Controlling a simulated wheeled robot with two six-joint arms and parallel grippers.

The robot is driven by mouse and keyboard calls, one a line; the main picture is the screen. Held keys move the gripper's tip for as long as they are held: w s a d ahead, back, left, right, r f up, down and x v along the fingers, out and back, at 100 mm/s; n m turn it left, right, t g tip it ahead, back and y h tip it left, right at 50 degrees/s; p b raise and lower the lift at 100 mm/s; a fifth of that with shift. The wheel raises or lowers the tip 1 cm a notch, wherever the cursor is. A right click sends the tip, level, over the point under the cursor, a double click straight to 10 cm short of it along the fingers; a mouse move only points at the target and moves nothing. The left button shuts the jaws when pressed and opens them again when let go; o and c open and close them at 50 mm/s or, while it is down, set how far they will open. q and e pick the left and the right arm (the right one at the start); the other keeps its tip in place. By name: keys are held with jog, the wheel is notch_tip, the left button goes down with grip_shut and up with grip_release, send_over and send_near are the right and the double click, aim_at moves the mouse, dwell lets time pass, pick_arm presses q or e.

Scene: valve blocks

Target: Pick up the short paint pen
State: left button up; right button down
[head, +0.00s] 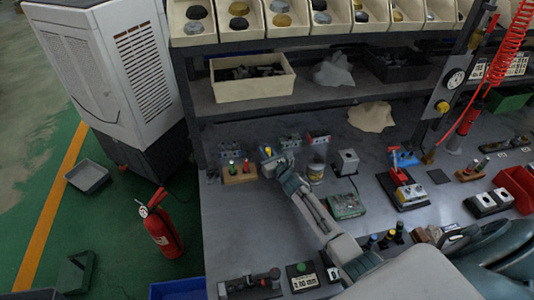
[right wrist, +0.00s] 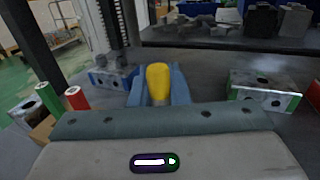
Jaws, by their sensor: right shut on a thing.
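My right gripper (head: 268,154) is shut on a yellow paint pen (right wrist: 158,84), which looks like the short one. In the right wrist view its rounded yellow end stands up between the two blue-grey fingers, and its lower part is hidden. In the head view only a small yellow spot shows at the fingertips. A wooden pen block (head: 240,174) stands just left of the gripper, apart from the held pen. It holds a red pen (right wrist: 77,98) and a green pen (right wrist: 48,99), both upright. My left gripper is not in view.
Grey valve blocks (head: 230,143) stand behind the gripper, and another (right wrist: 263,90) is on its right in the wrist view. A can (head: 316,173) and a green device (head: 346,206) are to the right. Shelf edges hang above the bench.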

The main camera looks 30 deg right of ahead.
notch_tip(320, 180, up, 10)
jog(key=p, duration=0.5)
jog(key=shift+f, duration=0.2)
